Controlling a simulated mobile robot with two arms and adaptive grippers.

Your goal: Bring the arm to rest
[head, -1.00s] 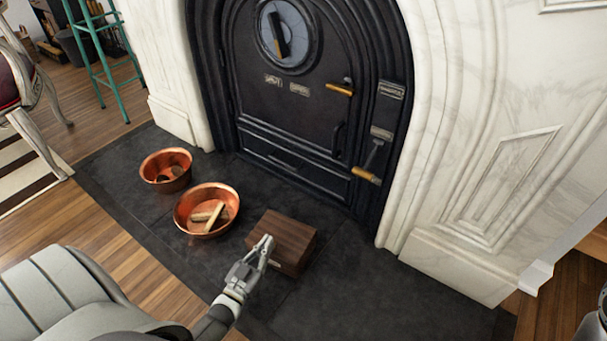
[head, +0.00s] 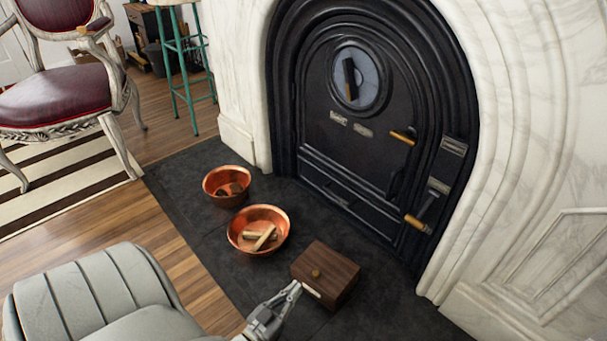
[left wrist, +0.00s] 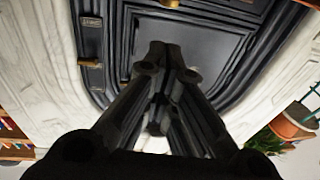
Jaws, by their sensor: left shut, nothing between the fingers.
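My left gripper (head: 296,288) is in the lower middle of the head view, its fingers together and empty. It is just in front of a dark wooden box (head: 338,268) with a small round brass-coloured knob (head: 316,273). Whether the gripper touches the box cannot be told. The left wrist view shows its dark closed fingers (left wrist: 162,60) pointing towards the black fireplace door. My right gripper is not in view.
Two copper bowls, one with wood pieces (head: 240,241) and one with dark lumps (head: 210,187), stand on the dark hearth slab (head: 200,165). Behind is the black stove door (head: 350,150) in a white marble surround (head: 520,130). A red chair (head: 60,105) and a teal stool (head: 183,80) stand back left.

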